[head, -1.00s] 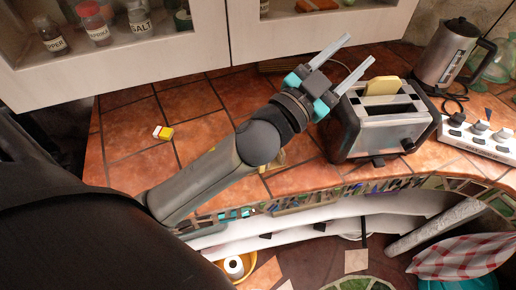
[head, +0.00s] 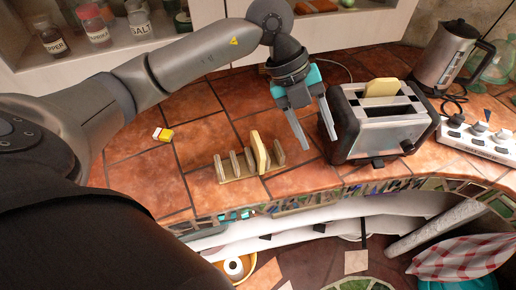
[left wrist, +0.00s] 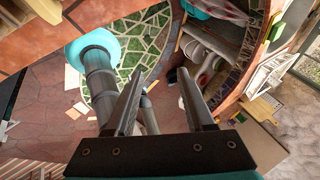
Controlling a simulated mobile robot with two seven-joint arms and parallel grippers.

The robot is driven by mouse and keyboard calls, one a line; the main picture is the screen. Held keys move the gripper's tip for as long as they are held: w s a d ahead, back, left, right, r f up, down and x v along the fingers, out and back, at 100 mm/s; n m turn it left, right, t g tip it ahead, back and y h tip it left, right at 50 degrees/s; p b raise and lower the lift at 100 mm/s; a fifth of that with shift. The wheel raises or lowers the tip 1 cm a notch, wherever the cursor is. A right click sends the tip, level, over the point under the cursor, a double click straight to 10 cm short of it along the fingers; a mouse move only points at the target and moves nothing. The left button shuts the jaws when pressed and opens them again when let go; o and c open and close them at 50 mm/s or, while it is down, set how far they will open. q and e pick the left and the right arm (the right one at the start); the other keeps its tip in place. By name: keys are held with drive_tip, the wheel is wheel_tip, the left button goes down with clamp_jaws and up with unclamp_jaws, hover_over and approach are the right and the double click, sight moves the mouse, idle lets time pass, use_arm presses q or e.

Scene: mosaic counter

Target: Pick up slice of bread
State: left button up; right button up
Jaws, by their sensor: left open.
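One slice of bread (head: 260,152) stands upright in a small wooden toast rack (head: 238,178) on the tiled counter. Another slice (head: 381,88) sticks up out of a slot of the silver and black toaster (head: 385,130). My left gripper (head: 320,145) is open and empty, pointing down above the counter between the rack and the toaster. It is to the right of the rack slice and apart from it. In the left wrist view its two fingers (left wrist: 159,75) are spread with nothing between them. My right gripper is not in view.
A kettle (head: 455,60) and a white power strip (head: 480,137) stand right of the toaster.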

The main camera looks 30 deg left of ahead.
sight(258, 140)
use_arm(q)
drive_tip(key=w+a+n+y, duration=0.1)
drive_tip(key=a+n+y, duration=0.35)
drive_tip(key=a, duration=0.95)
drive_tip(key=shift+m+y, duration=0.65)
drive_tip(key=shift+y, duration=0.2)
drive_tip(key=f, duration=0.8)
drive_tip(key=shift+d+f, duration=0.2)
drive_tip(key=shift+f, duration=0.2)
drive_tip(key=shift+w+f+p, duration=0.15)
drive_tip(key=shift+f+p, duration=0.2)
drive_tip(key=shift+f, duration=2.4)
clamp_jaws()
drive_tip(key=shift+r, duration=0.1)
